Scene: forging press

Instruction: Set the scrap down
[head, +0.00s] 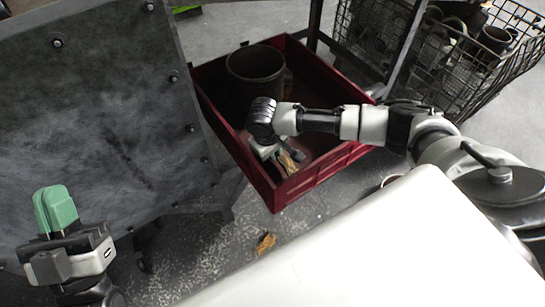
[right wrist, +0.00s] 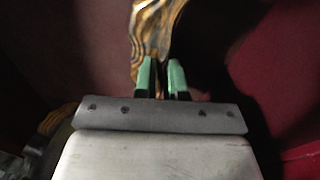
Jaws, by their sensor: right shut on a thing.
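A piece of scrap (right wrist: 155,30), brown and gold with a wavy streaked surface, is between the green fingertips of my right gripper (right wrist: 160,78). The right gripper is shut on it. In the head view the right gripper (head: 283,154) points down inside the dark red crate (head: 325,172), near its front side, with the scrap (head: 288,163) partly hidden at its tips. I cannot tell whether the scrap touches the crate floor. My left gripper (head: 56,210) is at the lower left, away from the crate. Its green pads overlap in view, so its opening is unclear.
A dark round pot (head: 256,72) stands in the crate's back left. A wire basket (head: 480,75) of metal parts is at the upper right. A large dark metal panel (head: 95,110) borders the crate on the left. A small brown scrap piece (head: 265,243) lies on the floor.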

